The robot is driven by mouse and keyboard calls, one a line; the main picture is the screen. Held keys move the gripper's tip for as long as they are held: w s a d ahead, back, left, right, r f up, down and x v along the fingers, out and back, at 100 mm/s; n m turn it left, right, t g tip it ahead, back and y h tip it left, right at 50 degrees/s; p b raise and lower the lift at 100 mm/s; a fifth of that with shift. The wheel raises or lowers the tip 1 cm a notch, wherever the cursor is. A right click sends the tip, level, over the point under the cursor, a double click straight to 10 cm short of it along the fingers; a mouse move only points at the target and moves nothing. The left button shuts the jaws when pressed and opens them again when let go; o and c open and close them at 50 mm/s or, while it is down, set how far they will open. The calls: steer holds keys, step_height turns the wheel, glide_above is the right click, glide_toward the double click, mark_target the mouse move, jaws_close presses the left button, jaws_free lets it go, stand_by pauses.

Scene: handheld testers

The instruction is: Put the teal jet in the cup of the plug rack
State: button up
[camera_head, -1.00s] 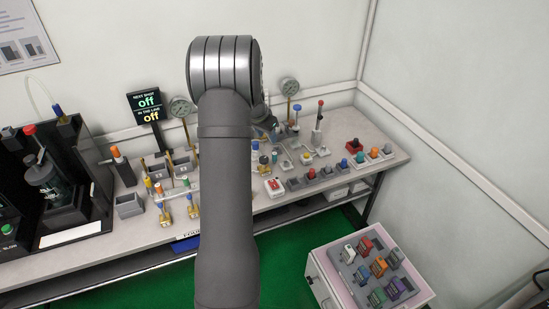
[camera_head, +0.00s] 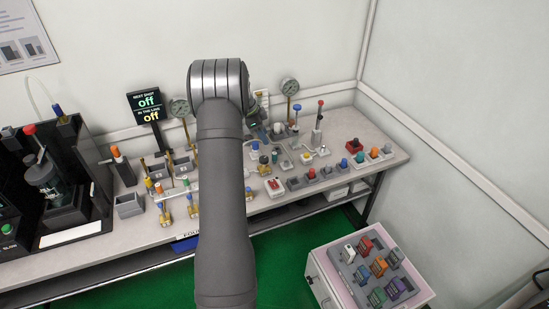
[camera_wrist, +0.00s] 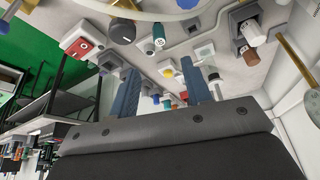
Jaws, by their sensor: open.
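My gripper (camera_wrist: 160,68) shows in the wrist view as two blue fingers, spread apart with nothing held between them. In the head view it is mostly hidden behind my arm, over the back middle of the bench. A small white post with a teal band (camera_wrist: 159,36) stands beyond the fingertips in the wrist view, apart from them; it may be the teal jet. A small teal-topped piece (camera_head: 274,158) shows in the head view right of my arm. I cannot tell for certain which holder is the plug rack, and its cup is not clear.
A red-and-white switch box (camera_head: 274,186) and a row of coloured knobs line the bench front. Gauges (camera_head: 289,88) and a tall red-topped lever (camera_head: 319,112) stand behind. A tray of coloured blocks (camera_head: 354,265) sits on the cabinet at lower right.

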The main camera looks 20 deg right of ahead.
mark_target(275, 153)
steer(key=x, duration=0.9)
steer(key=shift+d+f, duration=0.1)
steer(key=shift+f, duration=0.3)
jaws_close()
